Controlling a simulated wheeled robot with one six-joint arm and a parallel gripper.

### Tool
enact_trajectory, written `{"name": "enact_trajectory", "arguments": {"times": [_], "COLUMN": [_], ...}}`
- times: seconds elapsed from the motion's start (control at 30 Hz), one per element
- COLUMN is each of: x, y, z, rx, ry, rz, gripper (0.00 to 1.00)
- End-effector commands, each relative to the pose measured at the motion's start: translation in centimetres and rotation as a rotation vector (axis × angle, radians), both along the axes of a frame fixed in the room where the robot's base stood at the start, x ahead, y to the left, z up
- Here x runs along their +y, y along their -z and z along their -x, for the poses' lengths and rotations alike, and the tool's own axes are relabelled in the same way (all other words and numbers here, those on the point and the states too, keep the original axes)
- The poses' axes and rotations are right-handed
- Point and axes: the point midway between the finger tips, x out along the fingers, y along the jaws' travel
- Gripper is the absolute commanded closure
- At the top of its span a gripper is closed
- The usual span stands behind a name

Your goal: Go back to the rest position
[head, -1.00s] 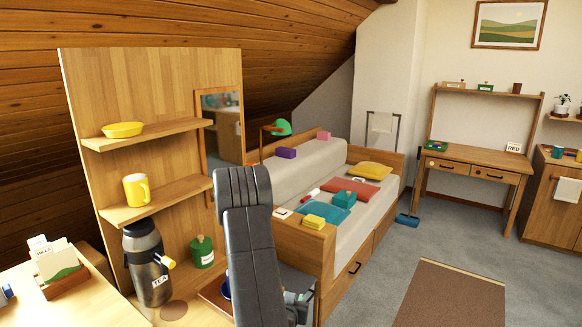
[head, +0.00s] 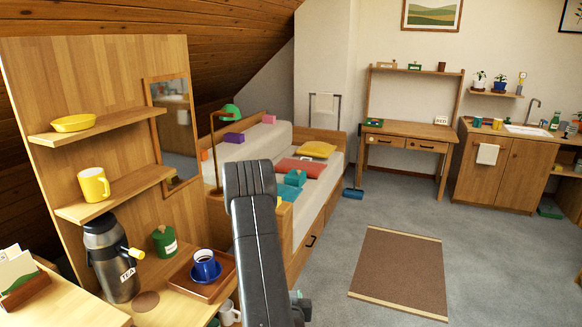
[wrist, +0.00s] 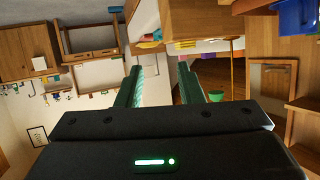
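My gripper (wrist: 160,78) shows in the wrist view with its two greenish fingers spread apart. Nothing is held between them. The wrist view is upside down, with the desk and bed side above the fingers. In the head view my dark arm stands up at the lower middle, in front of the bed (head: 318,222). My fingers cannot be made out clearly in the head view. No marked rest position shows.
A tray (head: 222,287) with a blue cup (head: 205,265) lies left of my arm, near a flask (head: 108,262) and a green canister (head: 164,241). A yellow mug (head: 92,185) stands on a shelf. Open floor and a brown rug (head: 402,272) lie at right.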

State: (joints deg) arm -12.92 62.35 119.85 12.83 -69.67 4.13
Motion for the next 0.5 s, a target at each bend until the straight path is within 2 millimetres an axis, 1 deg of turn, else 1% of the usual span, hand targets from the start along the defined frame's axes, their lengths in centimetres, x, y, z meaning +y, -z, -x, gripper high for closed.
{"name": "enact_trajectory", "arguments": {"times": [0.03, 0.1, 0.5], "x": [0.00, -0.01, -0.01], "y": [0.60, 0.82, 1.16], "z": [-0.16, -0.30, -0.73], "rx": [-0.003, -0.003, -0.001], "ry": [0.001, 0.001, 0.003], "rz": [-0.001, 0.000, 0.001], "gripper": [0.66, 0.66, 0.66]}}
